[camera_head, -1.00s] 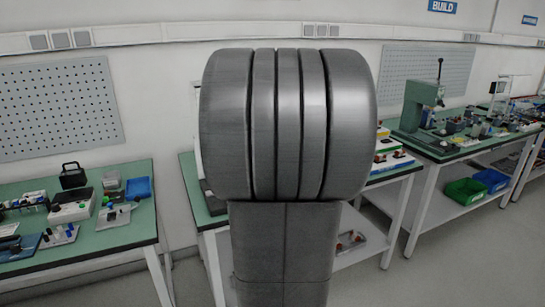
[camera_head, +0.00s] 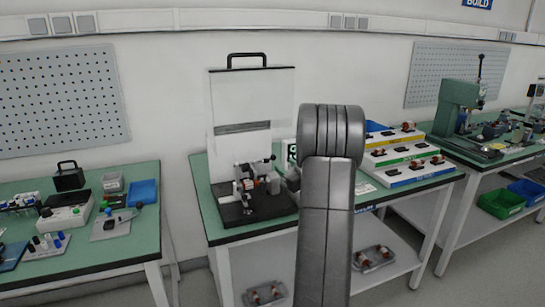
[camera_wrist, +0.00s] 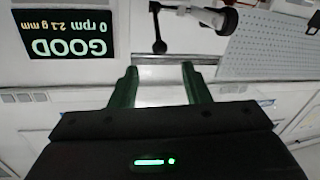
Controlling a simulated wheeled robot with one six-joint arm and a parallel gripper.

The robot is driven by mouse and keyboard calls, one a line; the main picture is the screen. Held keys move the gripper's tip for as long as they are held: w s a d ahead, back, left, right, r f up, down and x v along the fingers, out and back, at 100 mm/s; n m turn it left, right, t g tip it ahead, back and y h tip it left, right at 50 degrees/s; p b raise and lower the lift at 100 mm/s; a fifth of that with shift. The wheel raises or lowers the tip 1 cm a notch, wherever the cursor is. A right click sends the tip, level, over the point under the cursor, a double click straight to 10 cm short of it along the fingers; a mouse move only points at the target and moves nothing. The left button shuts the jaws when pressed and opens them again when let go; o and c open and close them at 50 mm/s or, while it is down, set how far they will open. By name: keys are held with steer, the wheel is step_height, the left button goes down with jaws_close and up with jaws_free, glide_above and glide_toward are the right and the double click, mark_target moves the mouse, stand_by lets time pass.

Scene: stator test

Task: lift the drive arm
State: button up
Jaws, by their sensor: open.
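The test machine sits on a black base (camera_head: 233,216) on the middle green bench in the head view. Its upright mechanism (camera_head: 247,184) has small dark levers; I cannot tell for sure which part is the drive arm. In the wrist view, a dark thin lever with a round knob (camera_wrist: 158,46) hangs just beyond the fingertips, beside a grey and black cylinder (camera_wrist: 222,17). This lever may be the drive arm. My gripper (camera_wrist: 159,74) is open, its two green fingers apart with nothing between them. My gripper is hidden behind my grey arm in the head view.
A screen (camera_wrist: 68,34) reads GOOD, upside down in the wrist view. A white panel with a black handle (camera_head: 255,95) stands behind the machine. Stepped coloured racks (camera_head: 405,160) stand right of my arm. Other benches are at left and right.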

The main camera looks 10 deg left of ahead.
mark_target(275, 158)
steer(key=p+x, duration=0.1)
steer(key=x, duration=1)
jaws_close()
